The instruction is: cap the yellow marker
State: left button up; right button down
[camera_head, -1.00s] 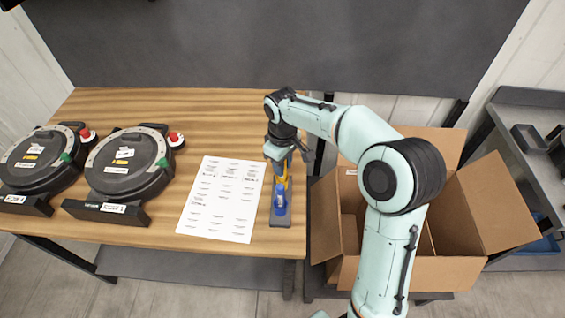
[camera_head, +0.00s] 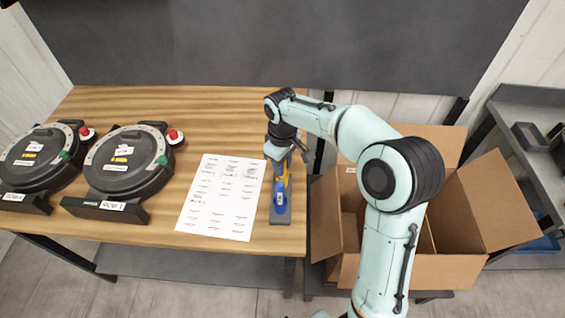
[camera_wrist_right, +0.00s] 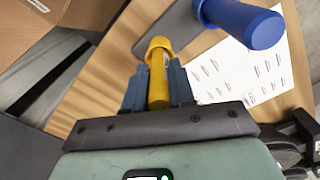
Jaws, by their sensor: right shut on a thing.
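The yellow marker (camera_wrist_right: 158,85) is held between the two fingers of my right gripper (camera_wrist_right: 158,88), which is shut on it. A wider yellow cap-like piece (camera_wrist_right: 159,46) sits at the marker's far end in the right wrist view. I cannot tell how fully the two are seated. In the head view my right gripper (camera_head: 283,160) is above the far part of a narrow grey holder (camera_head: 281,219), at the table's right edge. Yellow (camera_head: 283,182) shows just below the fingers. My left gripper is in neither view.
A blue marker (camera_head: 279,199) stands in the holder, close to the yellow one. A printed sheet (camera_head: 222,197) lies left of the holder. Two round black seed meters (camera_head: 127,165) are farther left. An open cardboard box (camera_head: 485,205) stands right of the table.

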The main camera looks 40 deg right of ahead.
jog(key=c, duration=0.9)
grip_release()
jog(key=shift+o, duration=0.2)
jog(key=shift+r, duration=0.1)
notch_tip(320, 180, up, 13)
jog(key=shift+f+p, duration=0.15)
jog(key=shift+p, duration=0.9)
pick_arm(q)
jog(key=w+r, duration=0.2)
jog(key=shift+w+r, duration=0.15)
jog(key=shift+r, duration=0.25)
pick_arm(e)
jog(key=shift+r, duration=0.25)
